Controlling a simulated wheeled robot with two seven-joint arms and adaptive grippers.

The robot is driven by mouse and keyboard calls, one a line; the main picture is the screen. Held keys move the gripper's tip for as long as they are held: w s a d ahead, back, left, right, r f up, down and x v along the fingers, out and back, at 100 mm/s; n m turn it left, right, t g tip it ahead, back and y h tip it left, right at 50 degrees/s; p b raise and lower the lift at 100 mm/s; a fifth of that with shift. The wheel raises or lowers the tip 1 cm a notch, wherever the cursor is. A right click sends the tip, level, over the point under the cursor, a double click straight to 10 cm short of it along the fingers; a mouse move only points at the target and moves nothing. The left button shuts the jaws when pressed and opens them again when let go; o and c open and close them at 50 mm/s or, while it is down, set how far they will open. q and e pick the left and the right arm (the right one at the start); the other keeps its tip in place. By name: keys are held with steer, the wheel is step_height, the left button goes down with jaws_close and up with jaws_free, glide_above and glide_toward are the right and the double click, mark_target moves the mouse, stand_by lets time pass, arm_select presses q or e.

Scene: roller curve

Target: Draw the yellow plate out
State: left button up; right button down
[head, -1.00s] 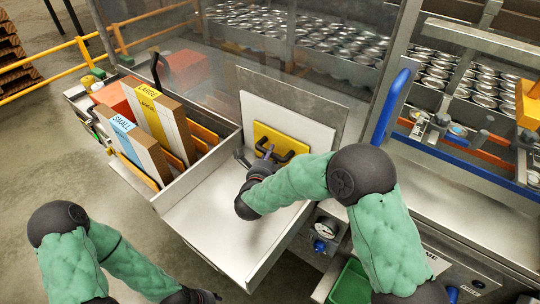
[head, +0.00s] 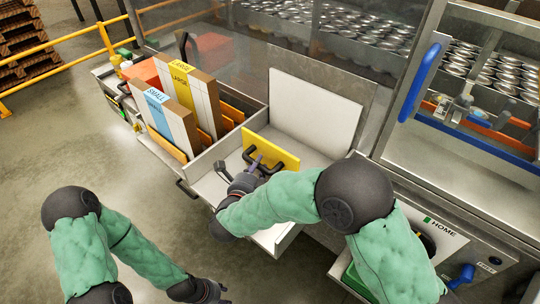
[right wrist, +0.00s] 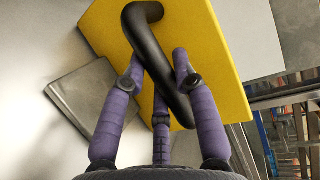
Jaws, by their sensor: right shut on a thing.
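The yellow plate (head: 283,152) stands upright over the metal tray, in front of a white panel (head: 315,112), with a visible space between them. It has a black bar handle (head: 250,154) on its near face. My right gripper (head: 256,170) is shut on the handle. In the right wrist view the yellow plate (right wrist: 215,60) fills the upper middle, and the purple fingers close around the black handle (right wrist: 150,55). The plate's lower edge is partly hidden by my gripper and arm. My left gripper (head: 212,292) hangs low at the bottom, away from the plate; its fingers are unclear.
A bin left of the tray holds cartons marked SMALL (head: 168,122) and LARGE (head: 190,88). A blue handle (head: 425,82) stands at the right, above a HOME control panel (head: 445,232). Cans (head: 490,70) fill the machine behind. Open floor lies at the lower left.

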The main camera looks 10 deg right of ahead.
steer(key=s+a, duration=0.4)
steer(key=a, duration=0.1)
steer(key=shift+s+a, duration=0.15)
steer(key=shift+a, duration=0.05)
steer(key=shift+f, duration=0.1)
steer(key=c, duration=0.9)
jaws_free()
steer(key=shift+c, duration=0.2)
steer(key=v, duration=1.2)
